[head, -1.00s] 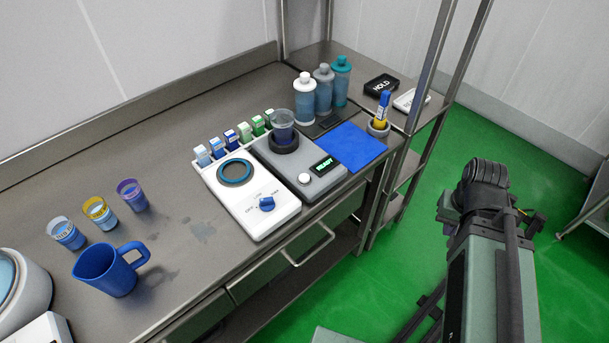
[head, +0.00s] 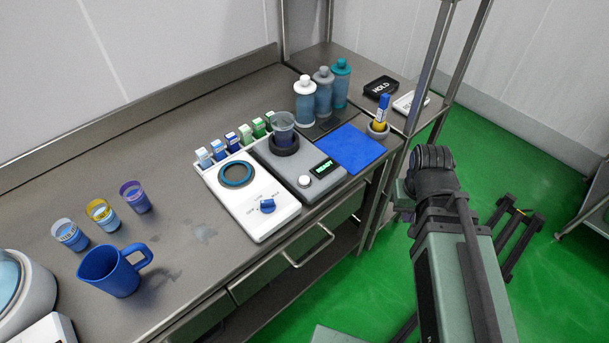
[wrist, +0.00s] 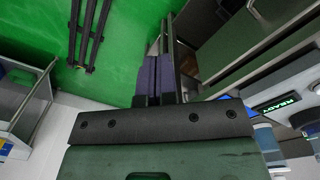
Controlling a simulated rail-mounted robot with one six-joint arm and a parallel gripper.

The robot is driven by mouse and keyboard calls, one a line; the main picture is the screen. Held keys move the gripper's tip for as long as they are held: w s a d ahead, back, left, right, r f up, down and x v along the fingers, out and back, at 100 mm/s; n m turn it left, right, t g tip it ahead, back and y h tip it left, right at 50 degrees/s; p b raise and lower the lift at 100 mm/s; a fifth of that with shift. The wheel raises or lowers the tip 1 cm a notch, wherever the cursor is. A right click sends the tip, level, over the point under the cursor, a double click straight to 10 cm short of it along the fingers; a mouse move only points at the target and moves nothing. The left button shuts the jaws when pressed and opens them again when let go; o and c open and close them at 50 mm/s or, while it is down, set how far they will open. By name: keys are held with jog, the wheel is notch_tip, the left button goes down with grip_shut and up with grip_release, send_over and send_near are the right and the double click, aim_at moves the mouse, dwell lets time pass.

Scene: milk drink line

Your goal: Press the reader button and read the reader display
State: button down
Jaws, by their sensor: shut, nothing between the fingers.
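The reader (head: 275,165) is a grey box on the bench with a cup (head: 283,128) of dark blue content in its round black well. Its display (head: 324,169) reads READY in green. The round pale reader button (head: 304,181) sits left of the display. The display also shows, tilted, at the right of the wrist view (wrist: 276,104). My gripper (wrist: 154,75) is shut and empty, its fingers over the green floor beside the bench edge, apart from the reader. In the head view my arm stands right of the bench and mostly hides the gripper.
A white device with a blue knob (head: 267,206) stands left of the reader, a blue mat (head: 351,148) right of it. Several bottles (head: 323,92) stand behind. A blue jug (head: 110,270) is at left. A rack post (head: 425,75) rises by the side shelf.

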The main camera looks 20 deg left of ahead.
jog(key=a+r+n+t+h+p, duration=0.1)
jog(key=a+r+n+t+p, duration=0.3)
jog(key=a, duration=0.7)
jog(key=a+r+n+h+b, duration=0.1)
jog(key=a+n+h, duration=0.1)
jog(key=a+n, duration=0.65)
notch_tip(320, 180, up, 4)
jog(key=n+t, duration=0.4)
jog(key=n, duration=0.3)
send_over(305, 180)
jog(key=shift+r, duration=0.1)
jog(key=shift+s, duration=0.1)
notch_tip(305, 180, down, 9)
jog(key=b, duration=0.8)
jog(key=shift+r, duration=0.1)
jog(key=shift+f+b, duration=0.45)
jog(key=shift+b, duration=0.2)
